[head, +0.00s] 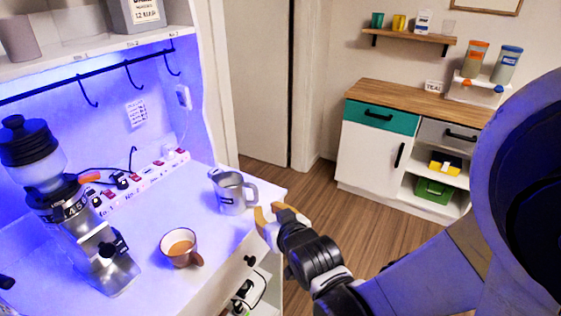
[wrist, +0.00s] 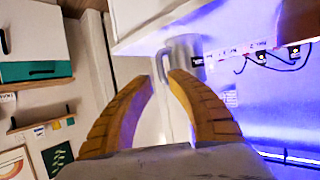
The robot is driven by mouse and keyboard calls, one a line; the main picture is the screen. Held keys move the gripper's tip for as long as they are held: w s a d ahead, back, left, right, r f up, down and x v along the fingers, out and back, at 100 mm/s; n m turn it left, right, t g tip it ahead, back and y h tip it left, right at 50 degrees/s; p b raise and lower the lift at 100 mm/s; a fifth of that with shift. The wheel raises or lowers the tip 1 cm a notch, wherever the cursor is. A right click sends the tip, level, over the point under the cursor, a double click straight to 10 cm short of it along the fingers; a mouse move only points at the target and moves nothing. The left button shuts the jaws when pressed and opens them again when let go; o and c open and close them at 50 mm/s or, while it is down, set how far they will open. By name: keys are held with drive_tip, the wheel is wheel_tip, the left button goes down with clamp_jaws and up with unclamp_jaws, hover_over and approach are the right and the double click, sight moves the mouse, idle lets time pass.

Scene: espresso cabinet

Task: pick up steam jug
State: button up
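The steam jug (head: 230,194) is a grey metal pitcher with a dark label. It stands upright near the right edge of the white cabinet counter, its handle facing right. It also shows in the wrist view (wrist: 182,48), upside down, just beyond the fingertips. My gripper (head: 270,212) is right of the jug, close to its handle. Its two tan fingers are apart with nothing gripped between them, as the wrist view (wrist: 160,76) shows. The handle lies just ahead of the gap; I cannot tell whether a finger touches it.
A cup of coffee (head: 180,247) stands on the counter in front of the jug. A grinder (head: 75,205) is at the left and a power strip (head: 140,184) runs along the back. Hooks hang from a rail (head: 90,73) above. Open floor (head: 300,180) lies to the right.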

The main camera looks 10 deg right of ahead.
sight(257, 196)
drive_tip(key=b+x, duration=0.1)
drive_tip(key=x, duration=0.2)
drive_tip(key=b+x, duration=0.1)
drive_tip(key=x, duration=0.3)
drive_tip(key=b+x, duration=0.1)
drive_tip(key=x, duration=0.3)
drive_tip(key=shift+w+r+b, duration=0.2)
drive_tip(key=shift+r+b, duration=0.1)
drive_tip(key=shift+r, duration=0.15)
clamp_jaws()
